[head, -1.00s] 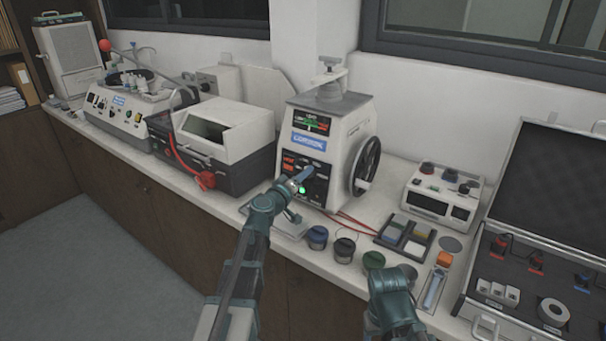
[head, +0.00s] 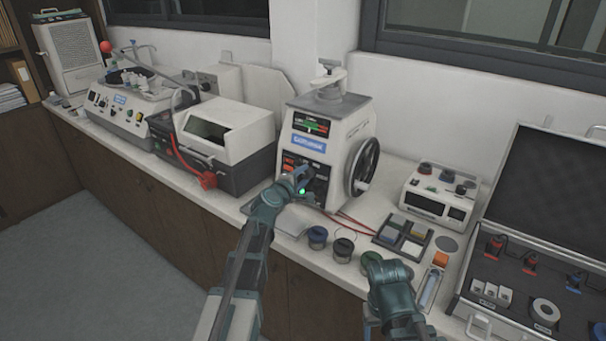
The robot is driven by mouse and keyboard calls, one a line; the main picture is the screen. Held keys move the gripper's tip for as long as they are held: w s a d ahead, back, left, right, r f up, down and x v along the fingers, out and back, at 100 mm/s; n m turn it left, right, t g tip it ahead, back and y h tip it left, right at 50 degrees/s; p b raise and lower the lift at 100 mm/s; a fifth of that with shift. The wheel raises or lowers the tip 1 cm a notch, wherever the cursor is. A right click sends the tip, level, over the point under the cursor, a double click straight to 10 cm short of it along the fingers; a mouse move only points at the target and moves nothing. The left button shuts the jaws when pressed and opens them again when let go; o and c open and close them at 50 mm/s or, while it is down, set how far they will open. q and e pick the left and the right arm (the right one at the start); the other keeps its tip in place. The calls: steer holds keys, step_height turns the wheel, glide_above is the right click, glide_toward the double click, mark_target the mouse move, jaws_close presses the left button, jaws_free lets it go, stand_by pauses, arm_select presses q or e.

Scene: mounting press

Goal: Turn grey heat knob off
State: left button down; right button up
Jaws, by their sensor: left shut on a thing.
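The mounting press (head: 330,140) stands in the middle of the bench, white with a dark front panel, a blue label and a black handwheel on its right side. My left gripper (head: 303,178) is at the lower front panel, shut at the controls there. The grey heat knob is hidden behind the gripper, so I cannot make out its setting. A green light (head: 302,191) glows just below the gripper's tip. My right arm (head: 390,285) is at the lower right, over the bench's front edge; its fingertips cannot be made out.
A white control box (head: 440,195) and an open case (head: 530,280) are further right. A white-lidded machine (head: 225,130) stands to the left.

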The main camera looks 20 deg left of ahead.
arm_select(q)
steer(key=shift+n+g+p, duration=0.4)
steer(key=shift+n+p, duration=0.15)
steer(key=shift+n, duration=1.35)
steer(key=shift+c, duration=2.1)
jaws_free()
steer(key=p+v, duration=0.3)
steer(key=v, duration=1.1)
steer(key=shift+p, duration=0.4)
